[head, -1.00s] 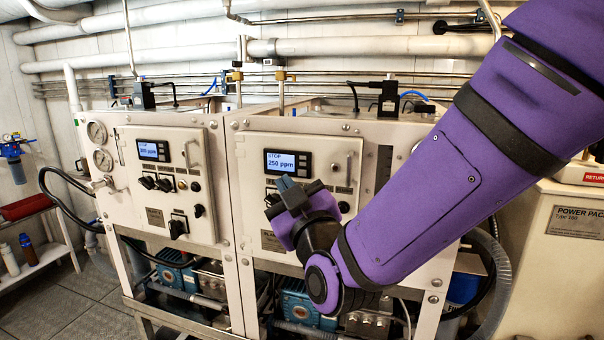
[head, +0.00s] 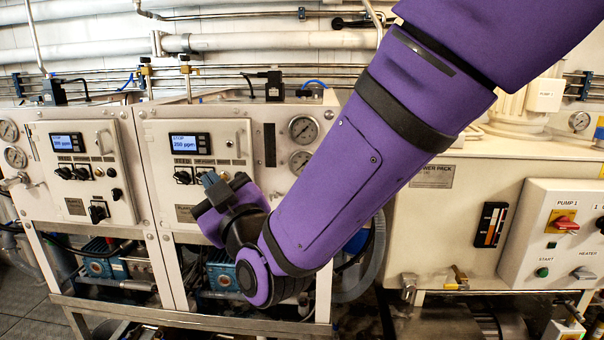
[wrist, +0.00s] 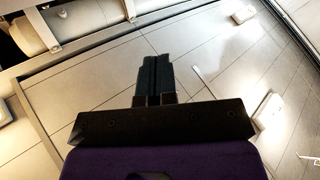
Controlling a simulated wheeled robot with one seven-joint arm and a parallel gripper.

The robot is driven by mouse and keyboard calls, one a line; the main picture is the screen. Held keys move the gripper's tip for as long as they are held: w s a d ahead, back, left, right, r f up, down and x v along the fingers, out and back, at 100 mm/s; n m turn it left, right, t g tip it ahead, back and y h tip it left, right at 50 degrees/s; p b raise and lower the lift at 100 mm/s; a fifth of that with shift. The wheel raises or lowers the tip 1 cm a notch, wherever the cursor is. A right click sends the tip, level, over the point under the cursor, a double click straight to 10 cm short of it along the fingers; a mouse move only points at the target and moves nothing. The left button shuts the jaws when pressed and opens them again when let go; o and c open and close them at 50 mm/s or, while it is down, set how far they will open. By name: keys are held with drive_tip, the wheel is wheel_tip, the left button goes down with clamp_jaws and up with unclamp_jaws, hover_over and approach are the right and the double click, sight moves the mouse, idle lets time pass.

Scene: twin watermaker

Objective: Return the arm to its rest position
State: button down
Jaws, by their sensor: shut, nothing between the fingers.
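My arm, in a purple cover with black bands, reaches down from the upper right of the head view to its middle. My gripper (wrist: 157,78) points away from the camera in the wrist view, its two dark fingers together with nothing between them. In the head view the gripper end (head: 212,182) is partly hidden by my own wrist and overlaps the right-hand watermaker panel (head: 225,140). I cannot tell the exact gap between them. The wrist view shows pale panelled surfaces beyond the fingers, with nothing touching them.
The left watermaker panel (head: 80,170) stands beside the right one, with blue pumps (head: 105,259) below. A cream power pack (head: 450,215) with a pump control box (head: 560,235) stands at right. Pipes (head: 230,42) run along the back wall.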

drive_tip(key=w+d+r+m+g+h, duration=0.1)
drive_tip(key=w+d+m+g+h, duration=0.2)
drive_tip(key=d, duration=1)
drive_tip(key=d+r+m+g+h, duration=0.1)
drive_tip(key=d+r+m+h, duration=0.3)
drive_tip(key=d, duration=0.8)
drive_tip(key=s+d+f+m+g+h, duration=0.2)
drive_tip(key=s+d+m+g+h, duration=0.1)
drive_tip(key=s+d, duration=0.6)
drive_tip(key=s+d+f+m+g+h, duration=0.3)
drive_tip(key=s+d+g, duration=0.1)
drive_tip(key=s+d, duration=0.6)
drive_tip(key=shift+s+d+f, duration=0.15)
drive_tip(key=shift+f, duration=0.1)
